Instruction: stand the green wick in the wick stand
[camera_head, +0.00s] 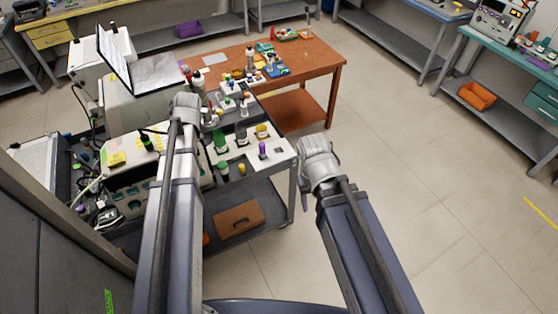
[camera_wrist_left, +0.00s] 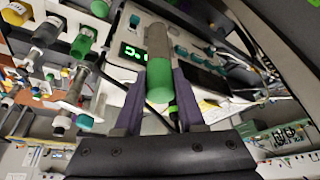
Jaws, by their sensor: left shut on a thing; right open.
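My left gripper (camera_wrist_left: 159,78) shows in the left wrist view, shut on an upright-looking cylinder with a grey body and green end, which looks like the green wick (camera_wrist_left: 159,86). The two purple-grey fingers press on its sides. My right gripper (camera_head: 306,196) is open and empty beside the cart's right edge; only a finger shows clearly. I cannot pick out the wick stand for sure among the small items on the cart.
A device with a green display (camera_wrist_left: 133,52) is close behind the wick. A wooden table (camera_head: 318,60) stands behind; the floor at right is clear.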

